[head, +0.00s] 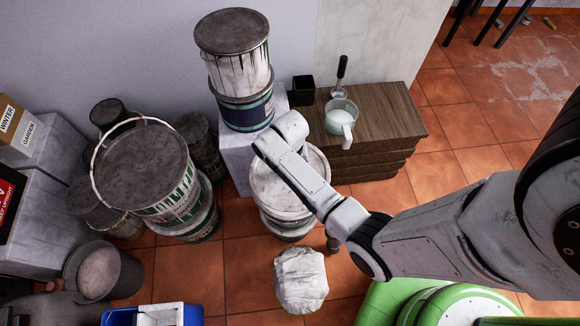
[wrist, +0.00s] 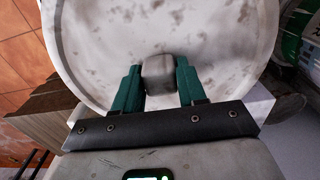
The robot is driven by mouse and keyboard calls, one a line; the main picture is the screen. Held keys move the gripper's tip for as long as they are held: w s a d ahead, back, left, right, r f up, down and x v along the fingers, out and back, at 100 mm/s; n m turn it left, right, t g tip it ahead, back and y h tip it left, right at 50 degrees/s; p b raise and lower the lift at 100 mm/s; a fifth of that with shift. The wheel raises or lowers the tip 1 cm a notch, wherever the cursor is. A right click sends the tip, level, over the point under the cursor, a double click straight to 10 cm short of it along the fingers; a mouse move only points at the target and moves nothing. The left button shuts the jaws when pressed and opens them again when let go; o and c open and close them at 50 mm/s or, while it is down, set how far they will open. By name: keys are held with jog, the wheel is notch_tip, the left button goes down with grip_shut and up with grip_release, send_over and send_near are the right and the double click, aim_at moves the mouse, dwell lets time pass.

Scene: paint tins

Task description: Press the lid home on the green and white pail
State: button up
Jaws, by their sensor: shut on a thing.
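My gripper (wrist: 158,84) shows in the wrist view with its two green fingers shut on a small grey block (wrist: 159,72). Behind the block is a broad, round, stained white lid (wrist: 210,30) with a raised rim. I cannot tell whether the block touches it. In the head view this white lid (head: 318,165) tops a pale pail (head: 285,228) on the floor, partly covered by my arm; my gripper is hidden there. Whether the lid sits fully down cannot be told. A pail with a green and white label (head: 180,200) and grey lid stands to its left.
A tin (head: 243,110) with another tin on top stands on a white block behind. A wooden cabinet (head: 385,115) with a white jug (head: 342,118) is at the right. A cloth-like white bundle (head: 301,280) lies in front. Open tiled floor is at the far right.

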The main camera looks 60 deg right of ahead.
jog(key=shift+r, duration=0.1)
notch_tip(320, 180, down, 6)
jog(key=b, duration=0.4)
jog(key=shift+f, duration=1.05)
dwell(1.6)
jog(key=o, duration=1)
jog(key=shift+c, duration=0.2)
notch_tip(320, 180, up, 11)
jog(key=p, duration=0.2)
jog(key=shift+f+p, duration=0.15)
jog(key=shift+p, duration=0.2)
